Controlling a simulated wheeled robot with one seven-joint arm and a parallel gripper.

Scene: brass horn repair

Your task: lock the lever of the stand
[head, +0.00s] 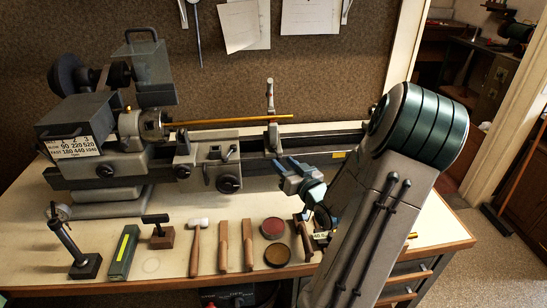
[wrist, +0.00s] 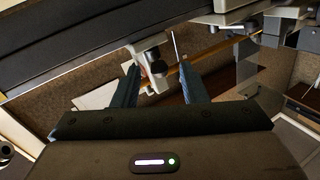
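The stand (head: 271,137) is a slim upright steady on the lathe bed, with a pale, lever-like part (head: 270,90) rising at its top. A thin brass rod (head: 225,121) runs from the chuck (head: 151,124) to the stand and slightly past it. My gripper (head: 285,163) is just in front of the bed, below and right of the stand, apart from it. In the wrist view my gripper (wrist: 160,76) is open, with its two blue fingers apart and nothing held. The stand (wrist: 149,56) shows beyond and between them. I cannot tell whether the lever is locked.
The lathe (head: 105,165) fills the back of the bench (head: 180,256). My arm covers the bench's right part.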

